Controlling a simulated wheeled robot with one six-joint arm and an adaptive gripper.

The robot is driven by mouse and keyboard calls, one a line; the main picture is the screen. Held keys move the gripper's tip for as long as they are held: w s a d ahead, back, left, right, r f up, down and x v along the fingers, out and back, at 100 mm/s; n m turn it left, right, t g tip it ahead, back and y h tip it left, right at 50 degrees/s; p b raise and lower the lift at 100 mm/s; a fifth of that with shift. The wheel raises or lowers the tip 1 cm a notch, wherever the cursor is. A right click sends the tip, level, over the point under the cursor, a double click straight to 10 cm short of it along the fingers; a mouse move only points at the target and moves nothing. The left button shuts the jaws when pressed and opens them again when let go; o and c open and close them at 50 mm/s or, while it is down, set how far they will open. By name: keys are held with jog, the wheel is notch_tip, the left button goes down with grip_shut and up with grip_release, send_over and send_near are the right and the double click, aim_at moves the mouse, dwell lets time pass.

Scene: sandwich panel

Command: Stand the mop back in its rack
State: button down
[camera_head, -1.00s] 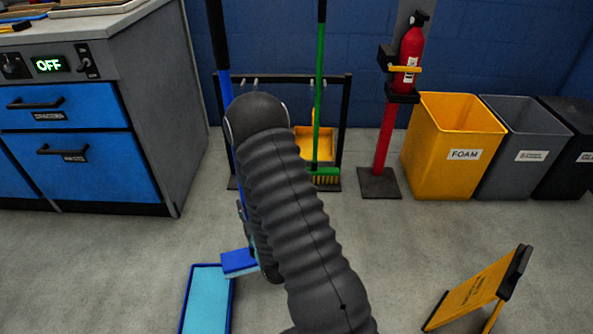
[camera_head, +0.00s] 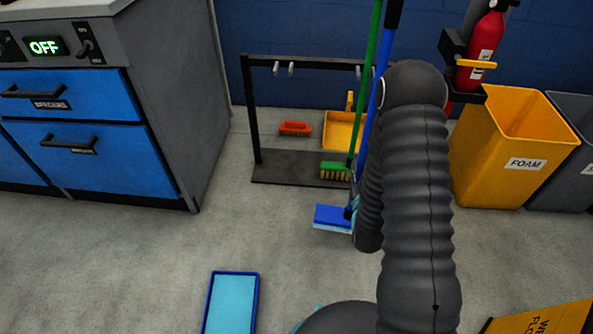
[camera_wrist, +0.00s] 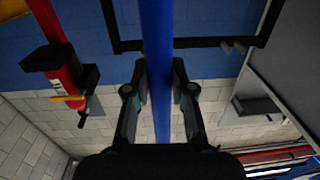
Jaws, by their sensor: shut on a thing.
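The mop has a blue handle (camera_head: 376,105) and a blue head with a pale blue pad (camera_head: 332,216). It stands near upright in front of the rack's right part, its head low, nearer to me than the rack base. The dark rack (camera_head: 252,115) has a top bar with hooks and a flat base (camera_head: 290,172). In the wrist view my gripper (camera_wrist: 161,85) is shut on the blue handle (camera_wrist: 157,40), which runs between its fingers. In the head view my arm hides the gripper and the rack's right side.
A green broom (camera_head: 367,75) stands at the rack, close to the mop handle. An orange brush (camera_head: 295,128) and yellow dustpan (camera_head: 340,132) are behind. A fire extinguisher (camera_head: 481,50) and yellow bin (camera_head: 505,160) stand right. A blue tray (camera_head: 231,302) and yellow sign (camera_head: 545,318) are in front.

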jog(key=w+a+f+y+b, duration=0.1)
jog(key=w+a+f+b, duration=0.1)
jog(key=w+a, duration=0.45)
jog(key=w+a+f+n+b, duration=0.1)
jog(key=w+a+f+b, duration=0.15)
jog(key=a, duration=0.65)
jog(key=w+a+f+y+b, duration=0.1)
jog(key=w+a+b, duration=0.2)
jog(key=w+a, duration=0.3)
jog(key=w+a+f, duration=0.1)
jog(key=w+f, duration=0.1)
jog(key=w, duration=0.6)
jog(key=w+a+f, duration=0.2)
jog(key=w, duration=0.6)
jog(key=shift+w+a+b, duration=0.25)
jog(key=shift+b, duration=0.2)
jog(key=shift+f, duration=0.1)
jog(key=c, duration=1)
grip_release()
